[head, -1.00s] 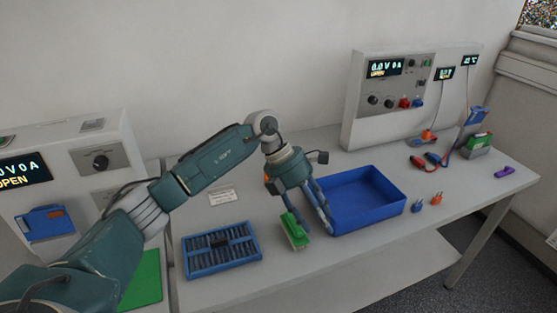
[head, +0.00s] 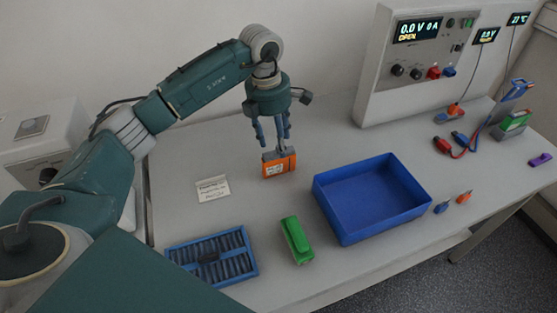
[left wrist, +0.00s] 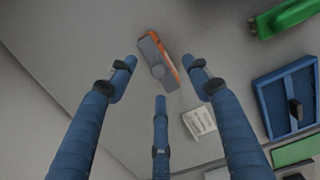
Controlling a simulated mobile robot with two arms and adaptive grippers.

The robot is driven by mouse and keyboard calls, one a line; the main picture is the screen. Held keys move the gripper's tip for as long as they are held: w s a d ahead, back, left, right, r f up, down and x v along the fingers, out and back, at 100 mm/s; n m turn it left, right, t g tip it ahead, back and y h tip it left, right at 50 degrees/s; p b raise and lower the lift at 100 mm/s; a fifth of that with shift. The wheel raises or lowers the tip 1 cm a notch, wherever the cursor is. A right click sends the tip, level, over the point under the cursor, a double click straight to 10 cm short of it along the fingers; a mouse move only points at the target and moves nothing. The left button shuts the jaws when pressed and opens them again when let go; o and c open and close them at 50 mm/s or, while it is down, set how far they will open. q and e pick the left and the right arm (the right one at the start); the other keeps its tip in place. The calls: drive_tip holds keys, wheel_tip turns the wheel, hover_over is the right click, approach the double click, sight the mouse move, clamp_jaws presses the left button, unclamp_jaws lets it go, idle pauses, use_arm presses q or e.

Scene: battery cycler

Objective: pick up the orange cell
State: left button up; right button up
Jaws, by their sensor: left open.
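The orange cell (head: 279,164) stands on the table behind the label card and left of the blue bin. It has an orange body with a grey top, which shows in the left wrist view (left wrist: 158,59). My left gripper (head: 273,138) is open and points down above the cell. In the left wrist view its fingers (left wrist: 160,75) are spread, with the cell beyond their tips, towards the top of the picture. The gripper looks apart from the cell and holds nothing. My right gripper is not in view.
An open blue bin (head: 331,212) stands right of the cell. A green cell (head: 297,240) and a slotted blue rack (head: 250,262) are nearer the front. A label card (head: 212,189) lies left of the cell. A power unit (head: 375,95) stands at the back.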

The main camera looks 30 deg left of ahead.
sight(278, 151)
use_arm(q)
drive_tip(key=f+p, duration=0.2)
drive_tip(key=f, duration=0.1)
drive_tip(key=w+f, duration=0.1)
drive_tip(key=f, duration=0.1)
drive_tip(key=shift+a+p, duration=0.1)
drive_tip(key=shift+p, duration=0.3)
drive_tip(key=shift+f, duration=0.4)
drive_tip(key=shift+c, duration=0.5)
drive_tip(key=c, duration=0.8)
clamp_jaws()
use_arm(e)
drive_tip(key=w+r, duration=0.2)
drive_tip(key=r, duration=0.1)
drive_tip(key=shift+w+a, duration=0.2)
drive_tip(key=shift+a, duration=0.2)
